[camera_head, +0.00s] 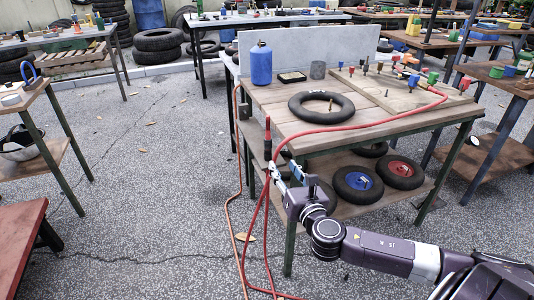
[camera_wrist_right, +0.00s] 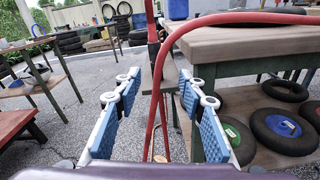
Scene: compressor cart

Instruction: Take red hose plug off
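A red hose (camera_head: 350,126) runs from the table top over the front left corner and down towards the floor. An upright red and black piece (camera_head: 267,148), which looks like the plug, stands by that corner. In the right wrist view the plug (camera_wrist_right: 151,28) shows upright at the top centre, beside the arching hose (camera_wrist_right: 165,55). My right gripper (camera_head: 279,173) is just below and right of the plug. Its blue-padded fingers (camera_wrist_right: 158,98) are apart, with the hose in the gap between or behind them; contact is not clear. My left gripper is not in view.
The wooden table (camera_head: 276,98) carries a black tyre ring (camera_head: 303,116), a blue canister (camera_head: 261,63) and a board (camera_head: 405,98) with fittings. Wheels (camera_head: 358,184) lie on its lower shelf. A red bench (camera_head: 20,240) stands left; the floor between is open.

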